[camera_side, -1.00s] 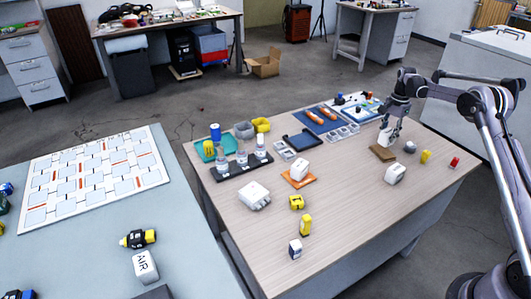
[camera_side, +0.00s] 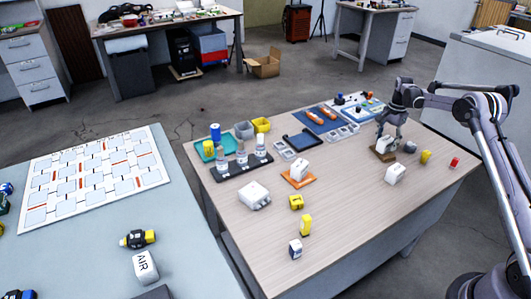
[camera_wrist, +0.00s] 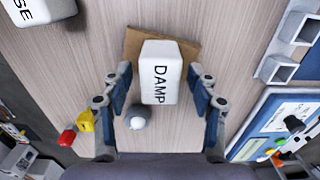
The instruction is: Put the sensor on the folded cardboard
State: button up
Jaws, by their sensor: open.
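The white block lettered DAMP (camera_wrist: 160,72), which I take to be the sensor, sits on the brown folded cardboard (camera_wrist: 132,42) in the wrist view. In the side view the block (camera_side: 384,144) rests on the cardboard (camera_side: 378,154) at the table's right part, partly hidden by my fingers. My gripper (camera_wrist: 158,78) is open, with one blue-padded finger on each side of the block. A gap shows between each finger and the block in the wrist view. My gripper (camera_side: 388,137) is low over the cardboard in the side view.
A grey-white round knob (camera_wrist: 136,119) stands close to the block. Yellow (camera_side: 425,157) and red (camera_side: 455,162) pieces are to its right. A white block (camera_side: 395,174) lies in front. Another white block (camera_side: 299,170) is on an orange mat. Grey trays (camera_side: 345,131) lie behind left.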

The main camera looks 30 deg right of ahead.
aim_at(387, 139)
notch_tip(387, 139, up, 12)
jog(key=s+a+r+n+t, duration=0.15)
jog(key=a+r+n, duration=0.35)
jog(key=a+r, duration=0.6)
jog(key=s+a+r+n+t, duration=0.2)
jog(key=s+a+n, duration=0.2)
jog(key=s+a, duration=0.4)
jog(key=s+a+r+n+t, duration=0.15)
jog(key=s+a+n, duration=0.3)
jog(key=a, duration=0.55)
jog(key=s+a+f+n+t, duration=0.2)
jog(key=s+a+f+n, duration=0.2)
jog(key=s, duration=0.6)
jog(key=a+f, duration=0.2)
jog(key=a, duration=0.1)
jog(key=shift+s+f, duration=0.25)
jog(key=shift+s, duration=0.15)
jog(key=shift+n, duration=0.25)
